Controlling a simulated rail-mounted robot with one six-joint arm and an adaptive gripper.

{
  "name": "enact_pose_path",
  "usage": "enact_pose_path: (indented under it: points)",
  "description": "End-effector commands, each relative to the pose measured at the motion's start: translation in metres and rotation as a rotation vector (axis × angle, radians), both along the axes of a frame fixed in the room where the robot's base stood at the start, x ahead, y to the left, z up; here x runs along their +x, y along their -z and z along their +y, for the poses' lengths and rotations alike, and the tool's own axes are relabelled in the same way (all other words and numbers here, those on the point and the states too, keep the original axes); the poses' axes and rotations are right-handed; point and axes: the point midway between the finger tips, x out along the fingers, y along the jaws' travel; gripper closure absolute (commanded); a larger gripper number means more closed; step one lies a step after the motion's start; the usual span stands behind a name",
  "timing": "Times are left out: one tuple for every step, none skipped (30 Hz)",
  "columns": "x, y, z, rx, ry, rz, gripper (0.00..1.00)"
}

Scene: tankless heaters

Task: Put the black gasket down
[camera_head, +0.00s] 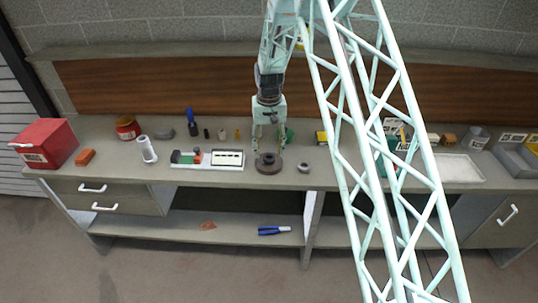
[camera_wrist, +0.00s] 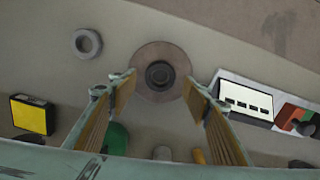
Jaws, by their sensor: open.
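The black gasket (camera_wrist: 160,75) appears as a small dark ring at the centre of a round brown disc (camera_wrist: 161,54) on the bench. In the head view, the dark ring (camera_head: 266,157) shows as a raised dark spot on the disc (camera_head: 268,167). My gripper (camera_head: 270,146) is open just above the disc. In the wrist view, the gripper (camera_wrist: 158,80) has its two fingers on either side of the dark ring, with visible gaps and nothing held. I cannot tell the exact height of the fingertips over the disc.
A grey ring (camera_head: 303,167) lies right of the disc. A white tray with a slotted block (camera_head: 228,158) stands left of it. A green item (camera_wrist: 115,138) and a yellow-topped box (camera_wrist: 33,115) are nearby. Bare bench lies in front of the grey ring.

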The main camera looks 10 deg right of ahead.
Motion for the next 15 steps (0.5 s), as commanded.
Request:
enact_pose_path:
  points:
    - [0.001, -0.007, 0.0, 0.0, 0.0, -0.002, 0.55]
    - [0.001, -0.011, 0.0, 0.0, 0.0, -0.002, 0.55]
    - [0.001, -0.017, 0.0, 0.0, 0.0, -0.002, 0.55]
    - [0.001, -0.021, 0.0, 0.0, 0.0, -0.002, 0.55]
    - [0.001, -0.025, 0.0, 0.0, 0.0, -0.002, 0.55]
    - [0.001, -0.031, 0.0, 0.0, 0.0, -0.002, 0.55]
    - [0.001, -0.034, 0.0, 0.0, 0.0, -0.002, 0.55]
    - [0.0, -0.038, 0.0, 0.0, 0.0, -0.002, 0.55]
    - [0.0, -0.044, 0.0, 0.0, 0.0, -0.001, 0.55]
    - [0.0, -0.049, 0.0, 0.0, 0.0, -0.002, 0.55]
    - [0.0, -0.053, 0.0, 0.0, 0.0, -0.002, 0.55]
    - [0.0, -0.058, 0.0, 0.0, 0.0, -0.002, 0.55]
    - [0.0, -0.062, 0.0, 0.0, 0.0, -0.001, 0.55]
    - [0.0, -0.065, 0.0, 0.0, 0.0, -0.001, 0.55]
    - [0.0, -0.07, 0.0, 0.0, 0.0, -0.001, 0.55]
